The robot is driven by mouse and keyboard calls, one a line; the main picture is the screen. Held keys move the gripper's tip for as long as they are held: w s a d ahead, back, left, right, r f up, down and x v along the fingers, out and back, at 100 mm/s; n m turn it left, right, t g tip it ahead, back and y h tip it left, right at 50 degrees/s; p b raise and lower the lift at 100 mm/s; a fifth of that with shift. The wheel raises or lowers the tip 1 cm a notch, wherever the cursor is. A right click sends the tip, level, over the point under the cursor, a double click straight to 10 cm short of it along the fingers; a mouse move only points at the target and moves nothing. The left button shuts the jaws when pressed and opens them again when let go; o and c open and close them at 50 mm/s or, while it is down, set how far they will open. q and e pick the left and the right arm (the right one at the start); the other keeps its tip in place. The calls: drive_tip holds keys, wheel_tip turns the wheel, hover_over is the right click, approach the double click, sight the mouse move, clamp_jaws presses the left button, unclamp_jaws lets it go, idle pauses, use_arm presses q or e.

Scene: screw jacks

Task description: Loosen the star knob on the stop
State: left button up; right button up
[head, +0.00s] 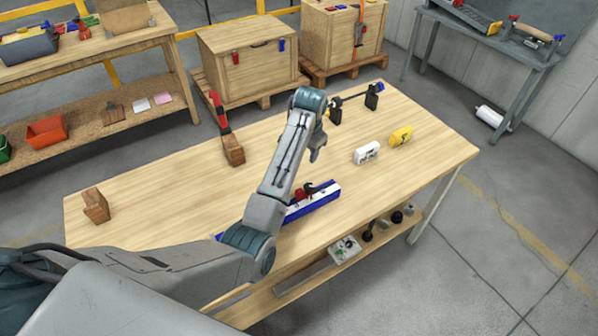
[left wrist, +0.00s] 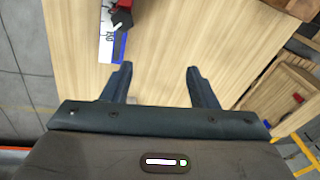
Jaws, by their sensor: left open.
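The blue rail with a white scale (head: 322,201) lies on the workbench, partly hidden behind my left arm in the head view. The red stop (head: 299,194) sits on the rail, with a dark knob (head: 309,187) on it. In the left wrist view the rail (left wrist: 108,45), the red stop (left wrist: 122,4) and the dark knob (left wrist: 122,20) show at the top, left of centre. My left gripper (head: 316,156) is open and empty, above the bench and apart from the stop; its two spread fingers show in the left wrist view (left wrist: 158,78). My right gripper is not in view.
On the bench are a white block (head: 367,153), a yellow block (head: 401,136), a bar with black blocks (head: 371,97), a red-handled tool on wood (head: 232,150) and a wooden block (head: 95,206). The left middle of the bench is clear.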

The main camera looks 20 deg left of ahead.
sight(309, 186)
use_arm(q)
drive_tip(key=s+d+f+p, duration=0.1)
drive_tip(key=f, duration=0.2)
drive_tip(key=s+f+g+p, duration=0.1)
drive_tip(key=f, duration=0.2)
drive_tip(key=s+d+f+g+h+p, duration=0.1)
drive_tip(key=f, duration=0.2)
drive_tip(key=shift+s+d+f+m+p, duration=0.15)
drive_tip(key=shift+d+f+m+p, duration=0.15)
drive_tip(key=shift+f+m, duration=0.1)
drive_tip(key=shift+f, duration=0.6)
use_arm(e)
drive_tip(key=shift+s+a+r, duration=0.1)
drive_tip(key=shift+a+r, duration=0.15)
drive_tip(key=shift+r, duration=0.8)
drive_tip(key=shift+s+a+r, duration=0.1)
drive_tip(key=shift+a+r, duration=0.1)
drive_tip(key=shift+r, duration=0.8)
use_arm(q)
drive_tip(key=c, duration=1)
